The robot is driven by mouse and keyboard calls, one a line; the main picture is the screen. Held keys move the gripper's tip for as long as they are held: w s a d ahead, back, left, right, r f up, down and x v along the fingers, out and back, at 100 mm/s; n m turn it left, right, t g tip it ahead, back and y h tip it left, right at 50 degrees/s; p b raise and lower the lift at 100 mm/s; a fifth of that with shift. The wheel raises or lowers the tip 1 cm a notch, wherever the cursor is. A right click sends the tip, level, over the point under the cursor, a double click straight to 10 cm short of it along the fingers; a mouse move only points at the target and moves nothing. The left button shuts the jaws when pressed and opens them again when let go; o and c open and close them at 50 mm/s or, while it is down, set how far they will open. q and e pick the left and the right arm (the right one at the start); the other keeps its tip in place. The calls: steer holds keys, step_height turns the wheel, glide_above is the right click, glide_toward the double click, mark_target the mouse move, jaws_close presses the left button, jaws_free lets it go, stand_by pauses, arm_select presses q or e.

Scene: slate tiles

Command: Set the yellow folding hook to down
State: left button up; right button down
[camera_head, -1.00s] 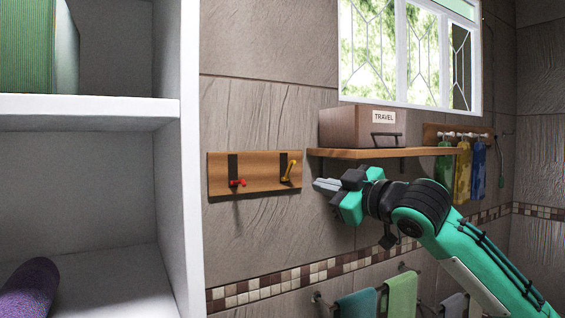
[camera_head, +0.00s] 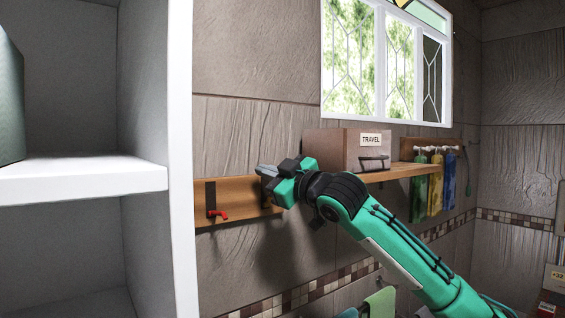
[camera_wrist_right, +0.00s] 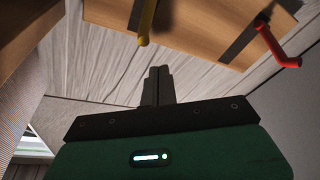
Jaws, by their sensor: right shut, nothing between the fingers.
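The yellow folding hook (camera_wrist_right: 146,22) shows in the right wrist view at the top, on the wooden board (camera_wrist_right: 195,20), its rounded tip pointing down the picture. In the head view it is hidden behind my right gripper (camera_head: 266,170), which is in front of the right part of the wooden board (camera_head: 238,190). In the right wrist view my right gripper (camera_wrist_right: 158,72) is shut and empty, its fingertips a little below the hook's tip in the picture, with a visible gap. My left gripper is not in view.
A red hook (camera_head: 218,214) is on the same board, left of the gripper; it also shows in the right wrist view (camera_wrist_right: 278,46). A shelf (camera_head: 400,173) with a TRAVEL box (camera_head: 335,150) is right of the board. A white cabinet (camera_head: 180,150) stands at left.

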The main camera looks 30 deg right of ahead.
steer(key=d+f, duration=0.1)
steer(key=d+f+p, duration=0.1)
steer(key=f, duration=0.1)
steer(key=shift+s+d, duration=0.2)
steer(key=shift+s, duration=0.2)
steer(key=shift+s+d, duration=0.1)
steer(key=shift+s, duration=0.05)
